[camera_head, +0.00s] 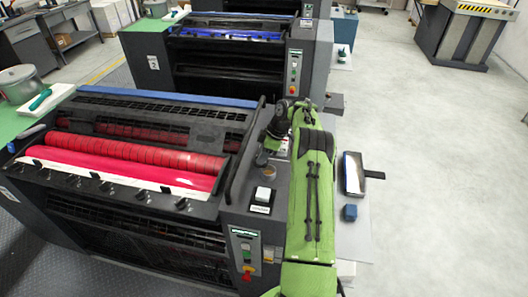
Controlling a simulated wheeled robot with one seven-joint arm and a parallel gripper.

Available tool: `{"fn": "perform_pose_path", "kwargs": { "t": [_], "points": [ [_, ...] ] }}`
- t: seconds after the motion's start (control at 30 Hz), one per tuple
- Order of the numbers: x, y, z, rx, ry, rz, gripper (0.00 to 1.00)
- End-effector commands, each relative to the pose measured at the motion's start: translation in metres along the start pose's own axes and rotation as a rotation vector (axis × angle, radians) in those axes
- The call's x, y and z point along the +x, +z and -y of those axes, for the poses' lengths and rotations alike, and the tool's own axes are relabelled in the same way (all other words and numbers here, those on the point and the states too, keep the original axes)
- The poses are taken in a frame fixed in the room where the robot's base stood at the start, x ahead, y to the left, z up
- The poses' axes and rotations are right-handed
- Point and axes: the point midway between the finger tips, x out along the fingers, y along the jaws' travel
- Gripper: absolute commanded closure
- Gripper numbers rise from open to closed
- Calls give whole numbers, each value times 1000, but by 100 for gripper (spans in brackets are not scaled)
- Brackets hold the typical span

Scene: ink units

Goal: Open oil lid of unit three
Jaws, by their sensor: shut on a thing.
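The nearest printing unit (130,190), with red rollers, fills the lower left of the head view. A small round brownish opening or cap (262,158) shows on the grey top of its right-hand side housing. My green arm reaches up from the bottom over this housing. My dark gripper (270,146) points down just behind and beside the round spot. It is shut on what appears to be the oil lid, mostly hidden by the fingers. I cannot tell whether the lid is seated or lifted.
Control buttons (246,255) are on the housing's front. A tray (354,174) and a blue block (349,212) lie right of my arm. A unit with blue rollers (225,35) stands behind.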

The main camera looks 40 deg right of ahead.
Motion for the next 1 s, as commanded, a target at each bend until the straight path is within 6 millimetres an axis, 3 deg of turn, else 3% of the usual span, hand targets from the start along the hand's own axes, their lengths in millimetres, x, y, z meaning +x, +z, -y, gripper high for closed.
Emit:
{"fn": "perform_pose_path", "kwargs": {
  "t": [0.63, 0.67, 0.8, 1.0],
  "points": [
    [2, -2, 0, -49, -21, -1, 99],
    [2, -2, 0, -49, -21, -1, 67],
    [1, -2, 0, -49, -21, -1, 45],
    [1, -2, 0, -48, -20, -1, 43]
  ]
}}
